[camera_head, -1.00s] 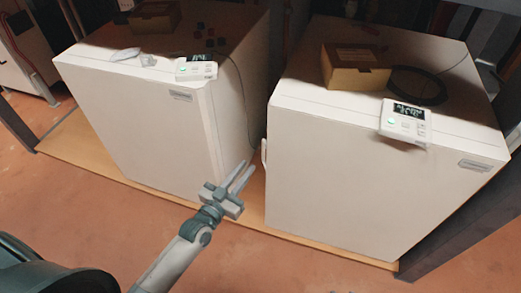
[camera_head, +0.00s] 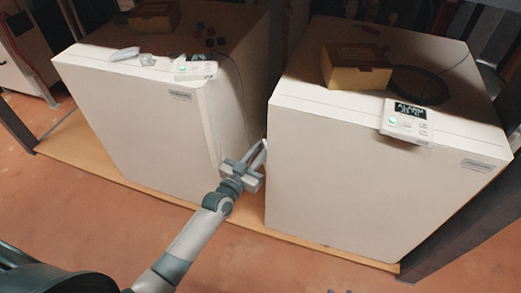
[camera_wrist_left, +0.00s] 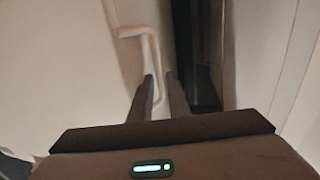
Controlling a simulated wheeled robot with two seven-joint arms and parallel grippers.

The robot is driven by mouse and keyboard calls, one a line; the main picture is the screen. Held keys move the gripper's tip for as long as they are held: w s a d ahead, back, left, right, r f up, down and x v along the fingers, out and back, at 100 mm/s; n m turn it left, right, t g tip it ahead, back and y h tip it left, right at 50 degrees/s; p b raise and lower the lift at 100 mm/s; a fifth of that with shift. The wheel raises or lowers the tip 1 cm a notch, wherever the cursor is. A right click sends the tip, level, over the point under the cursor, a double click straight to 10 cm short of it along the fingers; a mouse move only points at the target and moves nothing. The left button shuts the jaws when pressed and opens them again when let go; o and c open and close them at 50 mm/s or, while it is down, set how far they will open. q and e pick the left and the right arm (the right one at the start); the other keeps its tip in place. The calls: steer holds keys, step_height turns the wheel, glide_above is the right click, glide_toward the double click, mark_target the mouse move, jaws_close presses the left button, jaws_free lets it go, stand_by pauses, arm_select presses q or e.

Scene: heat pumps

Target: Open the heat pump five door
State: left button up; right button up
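Two white heat pump cabinets stand side by side, a left one (camera_head: 135,125) and a right one (camera_head: 345,185). Their number labels are too small to read, so I cannot tell which is five. Both front doors look shut. My left gripper (camera_head: 257,154) is at the left front edge of the right cabinet, by its door handle. In the left wrist view the white bar handle (camera_wrist_left: 143,33) runs down between the two fingers of the left gripper (camera_wrist_left: 162,80). The fingers stand apart around it, with a gap still showing. My right gripper is not in view.
A narrow gap separates the cabinets. Control panels (camera_head: 196,70) (camera_head: 405,117) sit on their top front edges. A cardboard box (camera_head: 357,68) and a dark cable coil (camera_head: 420,84) lie on the right cabinet. The reddish floor (camera_head: 75,205) in front is clear.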

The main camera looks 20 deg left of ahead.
arm_select(q)
jaws_close()
stand_by(1.3)
